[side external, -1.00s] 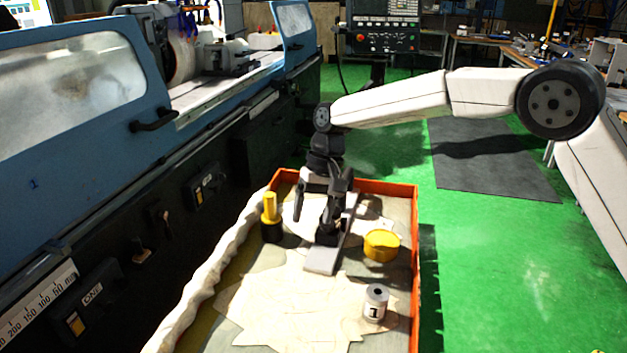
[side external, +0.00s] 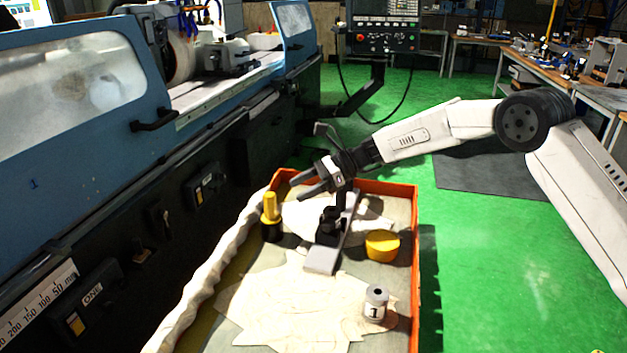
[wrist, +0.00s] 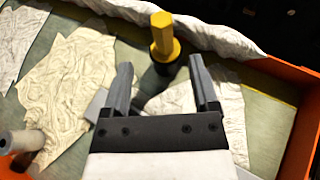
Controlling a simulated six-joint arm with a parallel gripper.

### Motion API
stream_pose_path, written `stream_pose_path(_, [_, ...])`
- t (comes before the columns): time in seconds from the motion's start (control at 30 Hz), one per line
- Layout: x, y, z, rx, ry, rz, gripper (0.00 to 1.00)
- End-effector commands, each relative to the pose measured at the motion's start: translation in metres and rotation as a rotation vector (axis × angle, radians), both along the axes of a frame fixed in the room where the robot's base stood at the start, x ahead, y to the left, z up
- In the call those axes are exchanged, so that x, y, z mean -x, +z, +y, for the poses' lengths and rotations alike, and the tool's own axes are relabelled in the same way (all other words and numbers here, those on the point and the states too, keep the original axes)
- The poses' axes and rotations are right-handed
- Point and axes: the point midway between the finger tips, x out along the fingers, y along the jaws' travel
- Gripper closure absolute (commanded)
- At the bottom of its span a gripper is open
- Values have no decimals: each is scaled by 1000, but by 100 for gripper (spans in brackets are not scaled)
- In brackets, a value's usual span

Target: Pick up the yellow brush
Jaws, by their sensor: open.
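The yellow brush (side external: 271,215) stands upright in the orange-edged tray (side external: 414,290), near its left side. It has a yellow handle on top and a black lower part. In the wrist view the brush (wrist: 163,42) shows beyond the fingertips, roughly between them across the picture. My gripper (side external: 299,187) is open and tilted, with its fingers pointing left toward the brush, a little to its right and higher. In the wrist view my gripper (wrist: 160,72) has nothing between its fingers. The brush appears apart from the fingers.
A black device on a grey flat base (side external: 322,259) stands below my gripper. A round yellow container (side external: 382,245) and a grey cylinder marked 1 (side external: 376,303) are at the right. The blue machine (side external: 90,100) borders the left.

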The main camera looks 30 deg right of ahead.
Motion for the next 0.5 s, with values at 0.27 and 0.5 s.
stream_pose_path(0.27, [-2,-2,4,-5,-5,4,24])
stream_pose_path(0.5, [-6,-9,21,-5,-4,4,24])
